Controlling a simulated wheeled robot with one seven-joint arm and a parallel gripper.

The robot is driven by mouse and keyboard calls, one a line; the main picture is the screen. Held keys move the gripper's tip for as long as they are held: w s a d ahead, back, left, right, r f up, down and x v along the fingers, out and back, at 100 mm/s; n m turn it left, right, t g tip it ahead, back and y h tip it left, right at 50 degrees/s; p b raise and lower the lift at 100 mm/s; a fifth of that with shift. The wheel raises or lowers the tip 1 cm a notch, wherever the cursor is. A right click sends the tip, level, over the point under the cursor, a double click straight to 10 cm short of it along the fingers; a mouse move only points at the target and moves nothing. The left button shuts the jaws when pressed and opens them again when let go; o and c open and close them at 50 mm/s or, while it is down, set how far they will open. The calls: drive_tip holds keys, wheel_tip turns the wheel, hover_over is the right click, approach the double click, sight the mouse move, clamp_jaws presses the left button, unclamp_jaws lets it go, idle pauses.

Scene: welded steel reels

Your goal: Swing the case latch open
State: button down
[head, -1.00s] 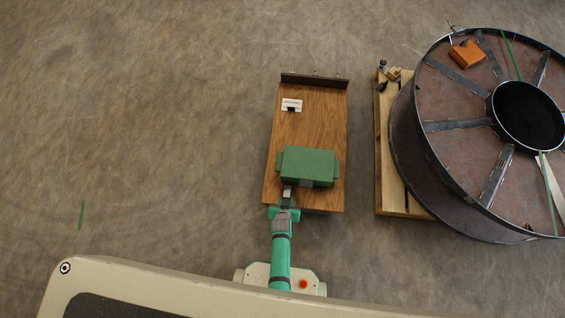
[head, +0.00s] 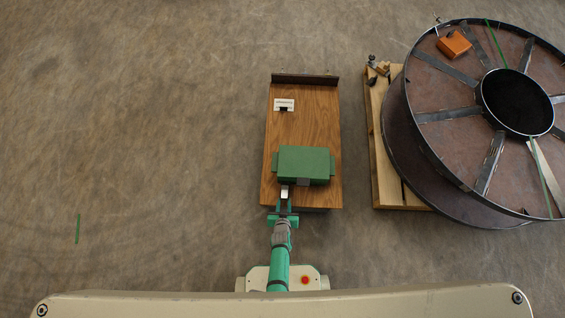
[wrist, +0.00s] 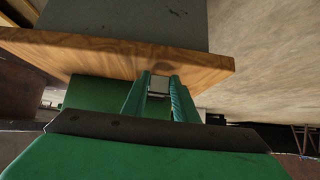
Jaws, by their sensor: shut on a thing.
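A second, light grey latch (head: 284,191) sticks out from the same edge, left of the dark one. My gripper (head: 285,203) reaches it from the near side, shut on this latch. In the wrist view, my two green fingers (wrist: 157,92) stand on either side of the light grey latch (wrist: 159,82). The green case (wrist: 90,95) is partly hidden behind my fingers. Whether the lid has lifted cannot be told.
The floor on the left is clear.

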drive_tip(key=shift+w+d, duration=0.1)
drive_tip(key=shift+w, duration=0.05)
drive_tip(key=c, duration=1.4)
unclamp_jaws()
drive_tip(key=shift+s+r, duration=0.15)
drive_tip(key=shift+s, duration=0.2)
drive_tip(key=v, duration=1)
drive_tip(key=shift+r, duration=0.15)
drive_tip(key=shift+c, duration=0.6)
